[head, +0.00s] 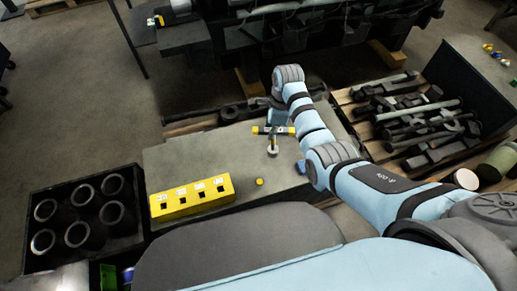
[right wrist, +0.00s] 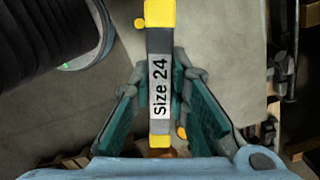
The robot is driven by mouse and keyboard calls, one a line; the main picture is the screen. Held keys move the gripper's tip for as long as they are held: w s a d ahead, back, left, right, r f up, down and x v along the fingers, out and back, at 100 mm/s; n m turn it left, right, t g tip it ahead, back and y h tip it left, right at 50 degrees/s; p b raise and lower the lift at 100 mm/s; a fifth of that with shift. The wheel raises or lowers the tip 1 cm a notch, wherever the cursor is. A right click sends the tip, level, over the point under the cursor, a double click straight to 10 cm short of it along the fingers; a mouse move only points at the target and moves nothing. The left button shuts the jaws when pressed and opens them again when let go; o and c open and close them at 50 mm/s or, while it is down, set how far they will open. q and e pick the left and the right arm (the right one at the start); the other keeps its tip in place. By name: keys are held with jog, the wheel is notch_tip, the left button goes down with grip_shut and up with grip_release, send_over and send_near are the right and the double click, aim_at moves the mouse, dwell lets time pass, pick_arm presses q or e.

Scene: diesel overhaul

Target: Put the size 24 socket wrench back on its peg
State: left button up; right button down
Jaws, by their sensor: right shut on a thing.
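The size 24 socket wrench (head: 273,140) is T-shaped, with a grey handle with yellow ends and a shaft pointing down. In the right wrist view the handle (right wrist: 159,112) reads "Size 24" and runs between the finger pads. My right gripper (head: 279,116) is shut on it above the grey tabletop. The same gripper shows in the right wrist view (right wrist: 164,108), a teal pad on each side of the handle. A yellow block (head: 191,198) with several dark square openings and white labels lies on the table, left of the wrench. I cannot make out the peg. My left gripper is not in view.
A small yellow round piece (head: 259,181) lies on the grey table (head: 175,160). A black crate (head: 43,192) of dark cylinders stands at left. A pallet with metal tools (head: 415,118) is at right. Dark machinery (head: 250,45) stands behind.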

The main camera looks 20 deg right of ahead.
pick_arm(q)
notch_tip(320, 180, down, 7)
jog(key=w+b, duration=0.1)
jog(key=b, duration=0.6)
pick_arm(e)
jog(key=s+a+f+n, duration=0.2)
jog(key=f, duration=0.4)
jog(key=s+a+f+n, duration=0.2)
jog(key=a+f, duration=0.1)
jog(key=f, duration=0.3)
jog(key=shift+a+f, duration=0.25)
jog(key=shift+f, duration=0.05)
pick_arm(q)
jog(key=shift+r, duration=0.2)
pick_arm(e)
jog(key=shift+r, duration=0.1)
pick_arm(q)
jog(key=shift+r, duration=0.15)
pick_arm(e)
jog(key=shift+f, duration=0.2)
